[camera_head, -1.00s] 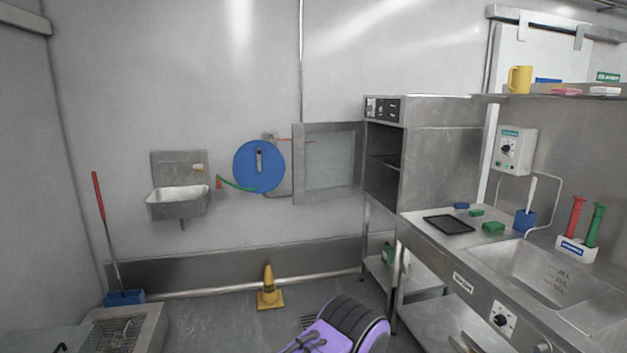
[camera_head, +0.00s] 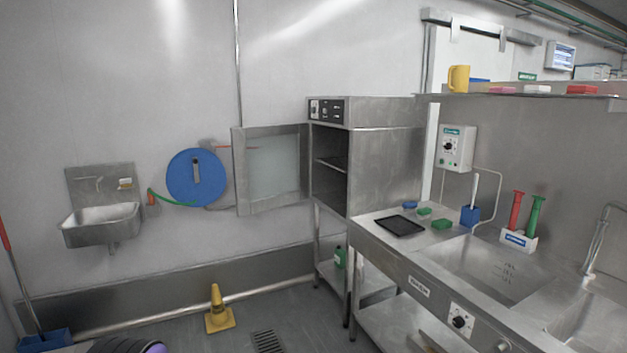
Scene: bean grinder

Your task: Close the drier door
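The drier (camera_head: 380,165) is a steel cabinet on a stand, with a control panel (camera_head: 326,110) at its top front. Its door (camera_head: 272,168) has a glass pane in a steel frame. The door stands wide open, swung out to the left of the dark opening (camera_head: 329,165), where a shelf shows inside. Neither of my grippers is in view. A purple and black part at the bottom left edge is mostly cut off.
A steel counter with a sink (camera_head: 480,268) runs along the right. A yellow cone (camera_head: 218,310) stands on the floor left of the drier. A wall basin (camera_head: 100,225) and a blue hose reel (camera_head: 197,178) are on the back wall. Floor around the drain (camera_head: 267,342) is clear.

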